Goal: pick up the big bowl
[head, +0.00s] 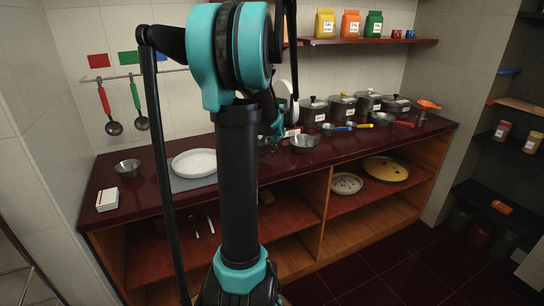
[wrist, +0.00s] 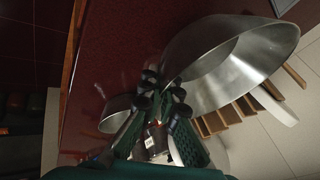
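The big bowl (wrist: 235,65) is shiny metal and fills the upper right of the wrist view, tilted in the picture. In the head view a metal bowl (head: 304,144) stands on the dark red counter, just right of my gripper (head: 273,137). My gripper also shows in the wrist view (wrist: 164,86). Its two fingertips are apart, close to the bowl's near edge. I cannot tell whether the rim lies between them. My arm hides part of the counter in the head view.
A smaller metal container (wrist: 116,113) is left of the fingers in the wrist view. In the head view, lidded pots (head: 314,112) stand behind the bowl and small pans (head: 337,129) to its right. A white plate (head: 194,163) and another metal bowl (head: 127,168) are at left.

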